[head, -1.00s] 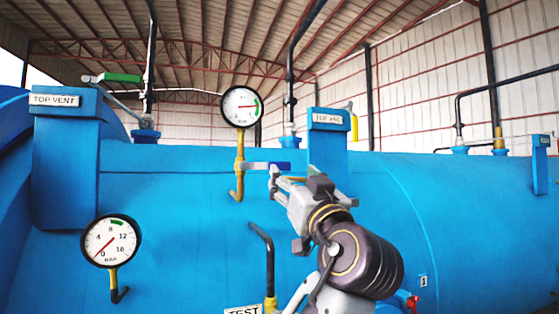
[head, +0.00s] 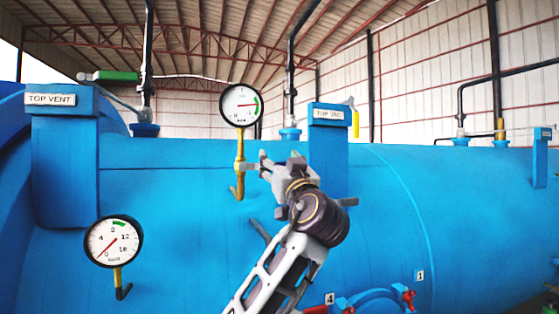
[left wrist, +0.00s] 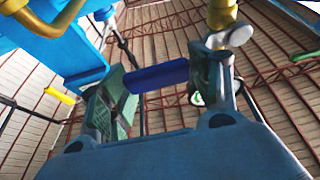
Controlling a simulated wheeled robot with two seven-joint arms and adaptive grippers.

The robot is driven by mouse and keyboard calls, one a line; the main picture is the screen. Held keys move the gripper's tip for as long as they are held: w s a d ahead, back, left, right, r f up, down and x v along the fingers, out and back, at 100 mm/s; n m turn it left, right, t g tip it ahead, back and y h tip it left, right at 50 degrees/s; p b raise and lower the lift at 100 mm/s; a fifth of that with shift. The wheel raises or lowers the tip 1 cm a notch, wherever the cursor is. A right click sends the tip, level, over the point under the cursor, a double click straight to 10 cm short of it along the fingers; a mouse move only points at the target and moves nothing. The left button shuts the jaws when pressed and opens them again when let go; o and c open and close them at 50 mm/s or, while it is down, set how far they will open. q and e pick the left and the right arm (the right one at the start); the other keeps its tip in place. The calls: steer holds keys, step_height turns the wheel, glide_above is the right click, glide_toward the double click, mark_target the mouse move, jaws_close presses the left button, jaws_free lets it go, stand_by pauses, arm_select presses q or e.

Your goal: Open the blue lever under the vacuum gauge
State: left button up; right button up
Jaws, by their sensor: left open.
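The vacuum gauge (head: 241,106) is a round white dial on a thin brass pipe (head: 239,165) above the blue vessel. The lever's grey arm (head: 250,166) sticks out to the right from this pipe; its blue end is hidden behind my left gripper in the head view. My left gripper (head: 264,166) is open at the lever, right of the pipe. In the left wrist view, the blue lever handle (left wrist: 158,76) lies between the two open fingers, spanning much of the gap. I cannot tell whether either finger touches it. The right gripper is not in view.
A second gauge (head: 113,242) is at the lower left. A green-handled lever (head: 116,76) sits above the TOP VENT post (head: 65,160). The TOP VAC post (head: 328,140) stands just behind my left gripper, with a yellow handle (head: 355,121) nearby. Red-handled valves (head: 408,297) are at the lower right.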

arm_select(q)
steer(key=shift+a, duration=0.1)
steer(key=c, duration=1.2)
